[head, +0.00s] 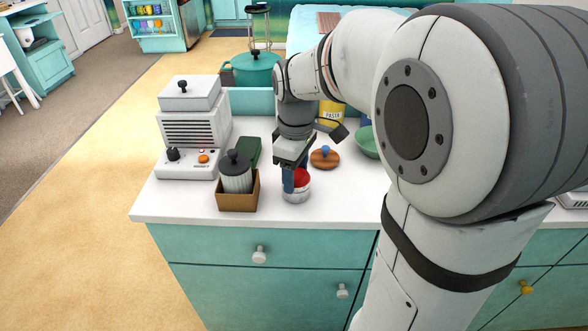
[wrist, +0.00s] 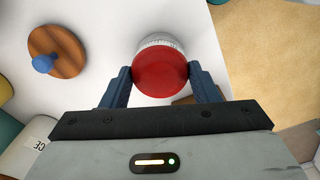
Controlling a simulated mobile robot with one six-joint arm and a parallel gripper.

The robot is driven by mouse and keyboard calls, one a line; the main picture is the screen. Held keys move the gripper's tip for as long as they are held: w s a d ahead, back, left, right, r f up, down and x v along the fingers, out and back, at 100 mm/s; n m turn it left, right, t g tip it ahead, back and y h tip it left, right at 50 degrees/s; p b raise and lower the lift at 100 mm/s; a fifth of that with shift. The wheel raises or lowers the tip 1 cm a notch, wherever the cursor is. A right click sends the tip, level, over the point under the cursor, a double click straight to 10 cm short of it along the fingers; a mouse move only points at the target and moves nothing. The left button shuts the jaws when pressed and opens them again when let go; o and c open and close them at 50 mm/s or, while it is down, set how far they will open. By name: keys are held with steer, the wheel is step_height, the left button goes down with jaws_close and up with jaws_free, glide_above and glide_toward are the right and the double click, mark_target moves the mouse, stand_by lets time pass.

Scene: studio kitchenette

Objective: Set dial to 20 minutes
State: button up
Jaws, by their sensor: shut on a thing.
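The dial is a round kitchen timer with a red top (head: 300,177) and a white base (head: 296,195), standing on the white counter. In the wrist view its red top (wrist: 159,74) sits between my blue fingers, and part of a white ring with fine marks (wrist: 160,42) shows beyond it. The numbers are too small to read, so the setting cannot be told. My gripper (wrist: 160,78) points down from above and is shut on the red top, one finger on each side. In the head view my gripper (head: 295,178) partly hides the timer.
A brown box (head: 237,202) with a ribbed grey canister (head: 236,175) stands close left of the timer. A wooden lid with a blue knob (head: 325,158) lies to the right, with a green bowl (head: 368,143) beyond. A white appliance (head: 190,165) stands further left. The counter's front edge is near.

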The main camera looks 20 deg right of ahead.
mark_target(296, 174)
steer(key=m+p, duration=0.2)
steer(key=m, duration=0.5)
steer(key=shift+r, duration=0.1)
steer(key=m+p, duration=0.2)
steer(key=m, duration=0.4)
steer(key=shift+m, duration=0.3)
stand_by(0.4)
steer(key=o, duration=1)
steer(key=shift+r+p, duration=0.7)
steer(key=shift+r, duration=3.15)
